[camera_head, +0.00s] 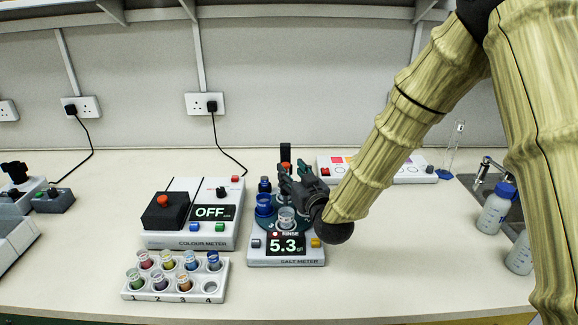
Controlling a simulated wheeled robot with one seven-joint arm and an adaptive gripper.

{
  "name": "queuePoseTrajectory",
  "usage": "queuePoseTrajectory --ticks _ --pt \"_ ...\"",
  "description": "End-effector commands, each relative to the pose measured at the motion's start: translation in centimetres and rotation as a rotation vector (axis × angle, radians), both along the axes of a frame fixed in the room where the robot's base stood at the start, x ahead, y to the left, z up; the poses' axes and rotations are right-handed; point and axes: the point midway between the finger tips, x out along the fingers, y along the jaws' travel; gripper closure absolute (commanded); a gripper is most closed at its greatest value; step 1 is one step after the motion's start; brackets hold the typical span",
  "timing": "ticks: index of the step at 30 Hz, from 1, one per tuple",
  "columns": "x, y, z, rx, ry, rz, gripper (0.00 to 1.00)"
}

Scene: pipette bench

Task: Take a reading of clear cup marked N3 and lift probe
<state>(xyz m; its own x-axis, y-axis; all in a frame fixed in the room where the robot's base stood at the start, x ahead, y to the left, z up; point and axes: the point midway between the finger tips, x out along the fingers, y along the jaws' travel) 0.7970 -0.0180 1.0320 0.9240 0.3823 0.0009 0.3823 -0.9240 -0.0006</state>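The salt meter (257,258) stands mid-bench. Its display (286,244) reads 5.3 with the word RINSE above it. A clear cup (286,218) stands at the front of the meter's round dark green carousel. No N3 marking can be read on it. A blue cup (264,205) stands at the carousel's left. My gripper (287,180) is over the back right of the carousel, behind and above the clear cup. Its dark fingers overlap the meter's dark parts. I cannot make out the probe or whether the fingers hold anything.
The colour meter (166,240), reading OFF, stands to the left. A white rack (222,277) of several coloured vials sits in front of it. A long white panel (407,177) lies behind my arm. Bottles (494,213) and a sink are at the right. The front right bench is clear.

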Motion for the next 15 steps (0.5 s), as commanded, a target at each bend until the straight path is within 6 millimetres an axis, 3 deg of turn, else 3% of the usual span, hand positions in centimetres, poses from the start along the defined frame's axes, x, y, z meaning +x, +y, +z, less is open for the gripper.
queuePoseTrajectory --ticks 6,15 --pt "1.9 0.8 0.1 0.000 0.000 0.000 0.57" --pt "2.4 1.1 0.0 0.000 0.000 0.000 0.57"
